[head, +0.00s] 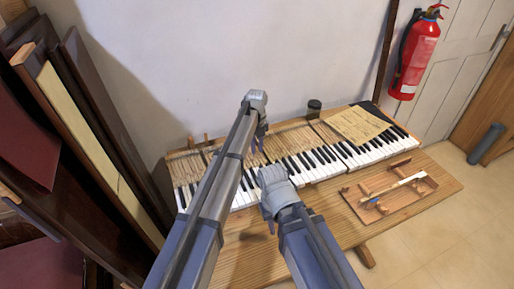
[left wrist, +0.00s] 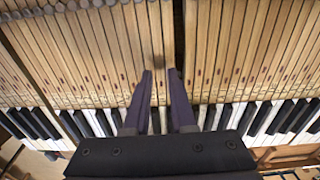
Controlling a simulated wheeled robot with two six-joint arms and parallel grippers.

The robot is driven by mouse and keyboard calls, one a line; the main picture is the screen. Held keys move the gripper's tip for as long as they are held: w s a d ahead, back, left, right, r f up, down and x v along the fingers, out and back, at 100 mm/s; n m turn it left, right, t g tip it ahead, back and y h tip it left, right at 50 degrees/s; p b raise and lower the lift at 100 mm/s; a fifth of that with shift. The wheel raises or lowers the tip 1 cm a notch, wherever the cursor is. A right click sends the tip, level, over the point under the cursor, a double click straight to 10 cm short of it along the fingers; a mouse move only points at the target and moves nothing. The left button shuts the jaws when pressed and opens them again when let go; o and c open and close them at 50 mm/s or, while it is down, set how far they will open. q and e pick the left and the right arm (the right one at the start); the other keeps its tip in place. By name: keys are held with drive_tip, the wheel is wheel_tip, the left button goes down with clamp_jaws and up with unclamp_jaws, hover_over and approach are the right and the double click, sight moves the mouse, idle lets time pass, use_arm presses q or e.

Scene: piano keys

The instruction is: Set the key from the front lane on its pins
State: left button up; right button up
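A long key (head: 408,180) with a pale end lies slantwise across the wooden tray (head: 423,197) at the right. I cannot tell its lane. The keyboard (head: 364,156) holds rows of white and black keys; a dark slot (left wrist: 179,40) shows among the wooden key levers in the left wrist view. My left gripper (head: 257,146) points down over the keyboard's levers. Its fingers (left wrist: 160,72) are apart, just left of the slot, and no held key shows between them.
A paper sheet (head: 357,124) lies on the keyboard's right part. A dark jar (head: 314,107) stands behind it. The wooden bench (head: 335,221) has free room in front of the keys. Dark panels (head: 100,110) lean at the left.

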use_arm(q)
drive_tip(key=shift+r+p, duration=0.45)
drive_tip(key=shift+r, duration=0.2)
use_arm(e)
drive_tip(key=shift+r, duration=0.65)
use_arm(q)
drive_tip(key=shift+o, duration=0.2)
drive_tip(key=o, duration=0.5)
wheel_tip(320, 180, up, 5)
drive_tip(key=p, duration=0.5)
use_arm(e)
wheel_tip(320, 180, up, 5)
drive_tip(key=shift+f, duration=0.1)
